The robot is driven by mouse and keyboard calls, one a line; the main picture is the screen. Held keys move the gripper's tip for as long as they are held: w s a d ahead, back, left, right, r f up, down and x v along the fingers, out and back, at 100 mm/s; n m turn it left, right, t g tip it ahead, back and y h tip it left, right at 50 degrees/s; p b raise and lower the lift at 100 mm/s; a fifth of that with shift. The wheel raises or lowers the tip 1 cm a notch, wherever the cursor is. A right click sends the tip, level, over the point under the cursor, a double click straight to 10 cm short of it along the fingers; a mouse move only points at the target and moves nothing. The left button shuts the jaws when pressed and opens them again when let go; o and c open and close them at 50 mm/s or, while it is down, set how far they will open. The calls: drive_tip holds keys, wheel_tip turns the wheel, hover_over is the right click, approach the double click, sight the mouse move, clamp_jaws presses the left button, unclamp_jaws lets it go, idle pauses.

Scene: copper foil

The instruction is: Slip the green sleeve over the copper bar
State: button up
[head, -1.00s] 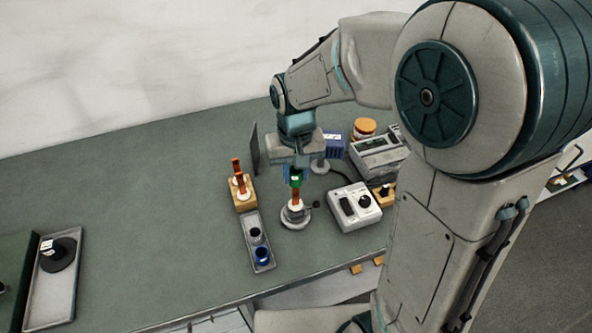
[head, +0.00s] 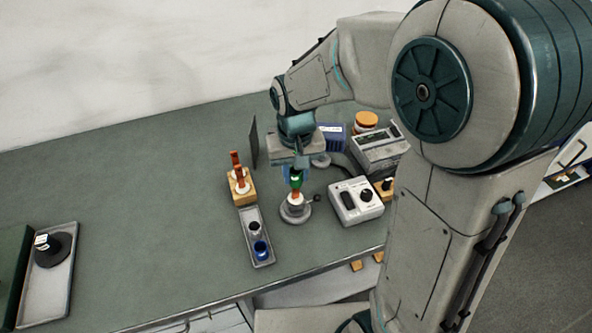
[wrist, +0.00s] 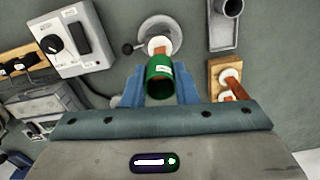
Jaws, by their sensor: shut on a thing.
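The green sleeve (head: 296,181) is a short tube with a white label. My gripper (head: 295,172) is shut on it, and it also shows in the wrist view (wrist: 160,80) between the blue fingers. The copper bar (head: 297,192) stands upright on a round grey base (head: 295,212) with a white collar. Only a short stretch of the bar shows below the sleeve, in line with it. The sleeve appears to be around the bar's upper part. The bar's top is hidden, and the sleeve's near opening looks dark in the wrist view.
A wooden block (head: 243,195) with other copper pieces stands left of the base. A grey tray (head: 252,229) holds a dark cup and a blue cup (head: 261,250). A white control box (head: 356,202) stands close on the right. The table's left middle is clear.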

drive_tip(key=o, duration=1.4)
drive_tip(key=shift+r+p, duration=0.75)
drive_tip(key=shift+r, duration=0.35)
wheel_tip(320, 180, up, 7)
drive_tip(key=p, duration=0.5)
idle(0.3)
idle(0.5)
